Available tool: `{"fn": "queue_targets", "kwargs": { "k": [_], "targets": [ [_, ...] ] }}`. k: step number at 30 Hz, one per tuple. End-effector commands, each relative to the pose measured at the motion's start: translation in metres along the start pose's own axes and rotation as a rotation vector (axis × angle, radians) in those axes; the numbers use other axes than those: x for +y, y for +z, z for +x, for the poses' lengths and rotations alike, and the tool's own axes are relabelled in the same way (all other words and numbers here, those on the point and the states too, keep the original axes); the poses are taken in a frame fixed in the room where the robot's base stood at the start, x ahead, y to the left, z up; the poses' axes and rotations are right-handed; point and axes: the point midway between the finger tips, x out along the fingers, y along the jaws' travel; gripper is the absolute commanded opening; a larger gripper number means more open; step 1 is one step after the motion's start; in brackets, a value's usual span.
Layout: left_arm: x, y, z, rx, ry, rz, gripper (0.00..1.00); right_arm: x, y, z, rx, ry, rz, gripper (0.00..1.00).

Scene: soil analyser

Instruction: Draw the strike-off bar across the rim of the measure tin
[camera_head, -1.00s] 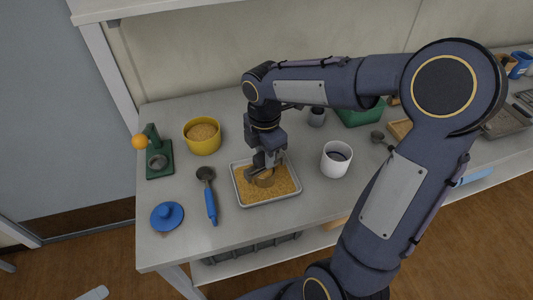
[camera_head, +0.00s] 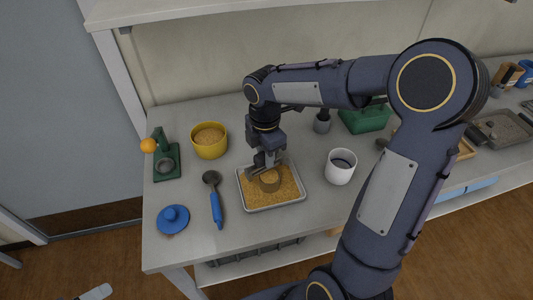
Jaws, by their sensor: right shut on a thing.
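The measure tin (camera_head: 270,184) is a small brown round tin standing in a shallow metal tray (camera_head: 276,207) of yellow-brown grain. Grain shows at its top. My right gripper (camera_head: 264,168) points down at the tin's back left side and is shut on a thin grey bar, the strike-off bar (camera_head: 254,173). The bar lies close to the rim's back left edge; I cannot tell whether it touches. My left gripper is out of view.
A yellow tub of grain (camera_head: 209,141), a green stand with an orange ball (camera_head: 165,160), a blue-handled scoop (camera_head: 215,204) and a blue-knobbed lid (camera_head: 173,218) are left of the tray. A white cup (camera_head: 340,168) stands right. Bare tabletop (camera_head: 250,230) lies in front.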

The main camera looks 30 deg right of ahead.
Motion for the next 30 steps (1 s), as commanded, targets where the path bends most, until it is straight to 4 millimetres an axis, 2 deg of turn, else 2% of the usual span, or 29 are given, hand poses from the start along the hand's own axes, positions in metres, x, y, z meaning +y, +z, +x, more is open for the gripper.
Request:
{"fn": "queue_targets", "kwargs": {
  "k": [8, 30],
  "targets": [
    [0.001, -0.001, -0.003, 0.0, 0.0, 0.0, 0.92, 0.0, 0.0, -0.004, 0.0, 0.001, 0.0, 0.09],
    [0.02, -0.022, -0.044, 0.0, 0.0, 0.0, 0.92, 0.0, 0.0, -0.061, 0.0, 0.001, 0.0, 0.09]
  ]
}}
